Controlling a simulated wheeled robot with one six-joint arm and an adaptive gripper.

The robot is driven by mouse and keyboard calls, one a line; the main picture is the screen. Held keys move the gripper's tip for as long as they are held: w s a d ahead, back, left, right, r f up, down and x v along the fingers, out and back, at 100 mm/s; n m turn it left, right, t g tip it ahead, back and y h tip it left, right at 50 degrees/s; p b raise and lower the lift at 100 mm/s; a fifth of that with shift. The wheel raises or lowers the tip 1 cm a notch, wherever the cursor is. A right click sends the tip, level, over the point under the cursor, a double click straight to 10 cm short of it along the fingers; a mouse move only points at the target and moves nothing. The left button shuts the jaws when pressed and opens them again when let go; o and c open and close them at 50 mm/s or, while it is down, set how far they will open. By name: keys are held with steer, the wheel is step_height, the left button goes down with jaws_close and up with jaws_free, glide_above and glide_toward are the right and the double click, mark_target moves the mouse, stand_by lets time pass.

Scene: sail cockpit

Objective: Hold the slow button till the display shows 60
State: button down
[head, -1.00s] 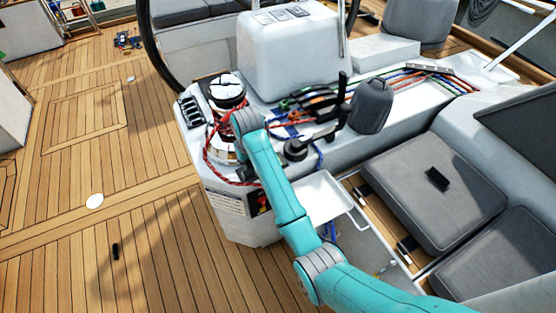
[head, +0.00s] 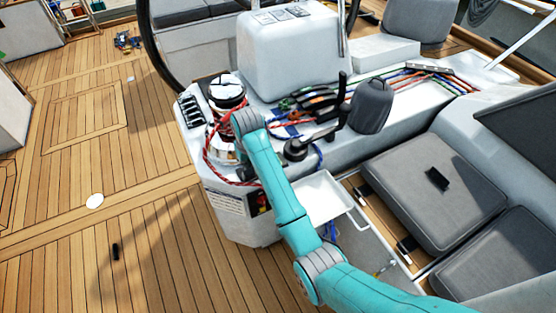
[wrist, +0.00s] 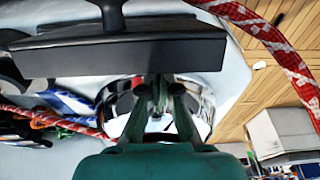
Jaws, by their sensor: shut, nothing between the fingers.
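My gripper (wrist: 158,92) shows in the wrist view with its two dark green fingers close together and nothing held. The fingertips reach up to the lower edge of a dark, wide block (wrist: 120,52); whether they touch it I cannot tell. In the head view my gripper is hidden behind my teal arm, beside the winch (head: 227,92). A row of black switches (head: 190,108) sits on the console's left edge. I cannot make out which part is the slow button. No display reading is legible in either view.
A red rope (head: 207,150) wraps the winch and hangs by the console; it also shows in the wrist view (wrist: 262,32). A black-handled lever (head: 340,100) and coloured lines (head: 420,80) lie to the right. The wooden deck (head: 90,180) at left is mostly clear.

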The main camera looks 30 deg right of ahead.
steer(key=shift+f, duration=1.1)
stand_by(1.5)
steer(key=shift+r, duration=0.1)
stand_by(1.0)
step_height(320, 180, up, 9)
stand_by(0.6)
stand_by(0.5)
